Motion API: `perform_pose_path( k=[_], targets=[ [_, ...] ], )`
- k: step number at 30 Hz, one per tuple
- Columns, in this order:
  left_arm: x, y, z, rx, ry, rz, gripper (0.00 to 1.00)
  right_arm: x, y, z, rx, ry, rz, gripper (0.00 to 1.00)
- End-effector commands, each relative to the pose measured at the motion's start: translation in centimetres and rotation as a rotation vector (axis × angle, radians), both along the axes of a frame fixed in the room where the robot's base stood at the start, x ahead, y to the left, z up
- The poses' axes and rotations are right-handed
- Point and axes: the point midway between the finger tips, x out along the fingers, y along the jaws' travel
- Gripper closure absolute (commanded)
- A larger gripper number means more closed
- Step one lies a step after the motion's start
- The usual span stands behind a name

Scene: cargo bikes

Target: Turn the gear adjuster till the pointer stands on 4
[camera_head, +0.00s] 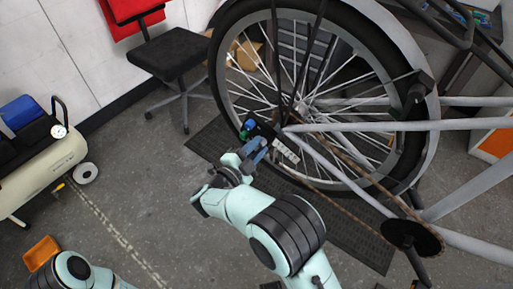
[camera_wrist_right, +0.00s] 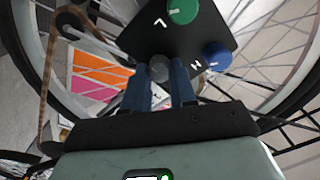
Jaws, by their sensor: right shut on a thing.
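A black panel (camera_wrist_right: 195,35) is mounted by the rear wheel hub. It carries a green knob (camera_wrist_right: 182,10) near a letter L, a blue knob (camera_wrist_right: 216,56) near a letter H, and a small grey knob (camera_wrist_right: 158,68), apparently the gear adjuster. My right gripper (camera_head: 258,146) is at the panel. In the right wrist view its blue fingers (camera_wrist_right: 160,85) close around the grey knob, partly hiding it. A pale strip with marks (camera_head: 285,150) lies beside the panel in the head view; its digits and pointer are too small to read. My left gripper is out of view.
The bike's spoked wheel (camera_head: 383,75), grey frame tubes and chain stand close around the panel. Grey floor is free between.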

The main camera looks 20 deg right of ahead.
Motion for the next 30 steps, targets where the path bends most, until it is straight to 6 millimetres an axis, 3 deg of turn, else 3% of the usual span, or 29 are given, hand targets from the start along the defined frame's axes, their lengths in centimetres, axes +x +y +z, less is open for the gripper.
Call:
perform_pose_path(
  k=[15,16,18,30],
  targets=[
    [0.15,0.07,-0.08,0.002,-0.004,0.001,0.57,-0.07,0.14,-0.19,0.014,-0.012,0.002,1.0],
    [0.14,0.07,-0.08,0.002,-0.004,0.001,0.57,-0.07,0.14,-0.19,0.014,-0.012,0.002,0.71],
    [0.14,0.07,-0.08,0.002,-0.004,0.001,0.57,-0.06,0.13,-0.17,0.014,-0.012,0.002,0.48],
    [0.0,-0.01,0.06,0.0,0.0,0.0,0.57,-0.41,0.63,-0.03,0.013,-0.014,0.002,0.48]
  ],
)
